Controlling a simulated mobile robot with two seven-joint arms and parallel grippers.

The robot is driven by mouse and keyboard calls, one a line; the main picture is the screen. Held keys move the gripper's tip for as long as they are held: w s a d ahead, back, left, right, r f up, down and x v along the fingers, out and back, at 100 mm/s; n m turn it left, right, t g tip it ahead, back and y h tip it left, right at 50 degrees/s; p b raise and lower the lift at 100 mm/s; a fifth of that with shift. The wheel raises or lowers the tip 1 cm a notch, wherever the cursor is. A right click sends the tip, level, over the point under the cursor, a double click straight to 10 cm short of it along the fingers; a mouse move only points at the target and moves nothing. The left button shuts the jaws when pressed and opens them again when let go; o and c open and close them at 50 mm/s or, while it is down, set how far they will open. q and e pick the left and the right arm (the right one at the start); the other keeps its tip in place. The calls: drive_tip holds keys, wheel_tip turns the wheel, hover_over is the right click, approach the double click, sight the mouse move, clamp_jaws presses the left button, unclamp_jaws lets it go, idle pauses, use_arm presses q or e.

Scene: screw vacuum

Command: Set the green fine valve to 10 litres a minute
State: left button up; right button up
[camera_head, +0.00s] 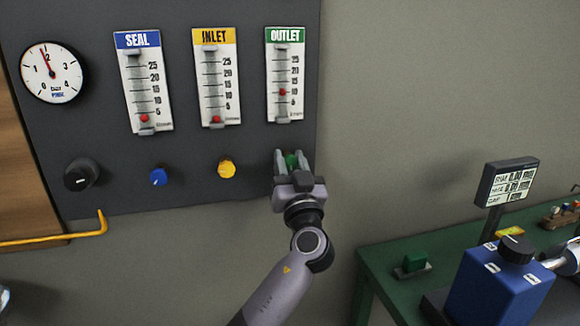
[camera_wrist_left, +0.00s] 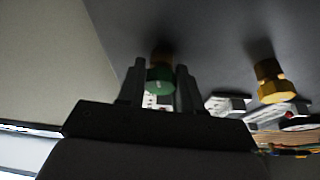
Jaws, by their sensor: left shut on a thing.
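The green fine valve (camera_head: 291,160) is a small knob on the dark panel below the OUTLET gauge (camera_head: 285,75). My left gripper (camera_head: 293,157) is shut on it, one finger on each side, and partly hides it. In the left wrist view the green valve (camera_wrist_left: 159,80) sits between the dark fingers (camera_wrist_left: 158,82). The red float (camera_head: 282,92) in the OUTLET tube stands at about the 10 mark.
The INLET gauge (camera_head: 217,78) and yellow knob (camera_head: 227,169), and the SEAL gauge (camera_head: 143,82) and blue knob (camera_head: 158,177), are to the left. A dial (camera_head: 53,72) is further left. A green bench (camera_head: 380,277) with a blue device (camera_head: 497,290) stands lower right.

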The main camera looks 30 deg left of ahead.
sight(290, 168)
use_arm(q)
drive_tip(key=shift+f, duration=0.25)
drive_tip(key=o, duration=1)
drive_tip(key=shift+r, duration=0.1)
drive_tip(key=b+v, duration=0.2)
drive_tip(key=v, duration=0.4)
drive_tip(key=shift+s+d+f+b, duration=0.1)
drive_tip(key=shift+s+f+b, duration=0.1)
drive_tip(key=shift+b, duration=0.2)
drive_tip(key=shift+s+d, duration=0.25)
drive_tip(key=shift+d, duration=0.05)
drive_tip(key=shift+f, duration=0.15)
